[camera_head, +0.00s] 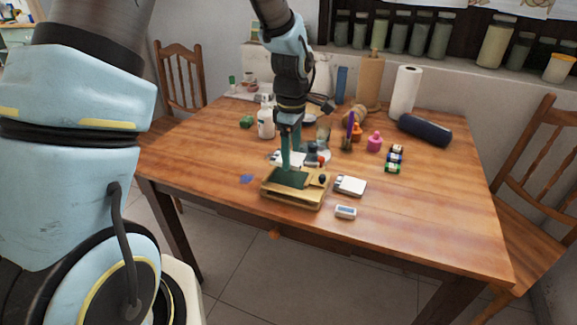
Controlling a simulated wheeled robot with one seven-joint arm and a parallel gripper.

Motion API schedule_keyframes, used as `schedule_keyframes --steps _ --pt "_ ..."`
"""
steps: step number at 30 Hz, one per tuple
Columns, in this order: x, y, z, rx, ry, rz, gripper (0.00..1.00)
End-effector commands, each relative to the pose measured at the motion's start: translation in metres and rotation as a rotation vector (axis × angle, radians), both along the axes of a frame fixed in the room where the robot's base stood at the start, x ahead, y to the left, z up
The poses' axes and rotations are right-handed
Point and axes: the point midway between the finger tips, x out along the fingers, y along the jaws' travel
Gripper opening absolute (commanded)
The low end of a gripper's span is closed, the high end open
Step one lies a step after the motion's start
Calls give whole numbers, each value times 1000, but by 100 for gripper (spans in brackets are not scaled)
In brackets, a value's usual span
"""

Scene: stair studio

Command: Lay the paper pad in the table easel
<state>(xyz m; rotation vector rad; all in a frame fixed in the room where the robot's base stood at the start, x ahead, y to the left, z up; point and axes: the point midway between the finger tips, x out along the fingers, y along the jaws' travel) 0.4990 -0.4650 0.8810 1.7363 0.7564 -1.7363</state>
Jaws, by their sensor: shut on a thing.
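The table easel (312,199) is a low, pale wooden frame near the table's front edge. A dark green flat piece (291,179), which looks like the paper pad, lies over or within it; I cannot tell whether it rests fully on the easel. My gripper (288,166) points down from above, with its teal fingers at the back edge of the green piece. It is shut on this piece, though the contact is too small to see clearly.
Behind are a white bottle (266,122), a pink bottle (374,142) and a dark blue cylinder (424,130). The table's right front is clear.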

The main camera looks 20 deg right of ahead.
Motion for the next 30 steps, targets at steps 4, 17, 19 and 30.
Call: schedule_keyframes --steps 4,17,19,30 --pt "0 0 -15 2 2 -2 16" --pt "0 -1 -45 -1 -1 0 16" --pt "0 -1 -46 -1 -1 -1 16" --pt "0 0 -48 -1 -1 -1 97"
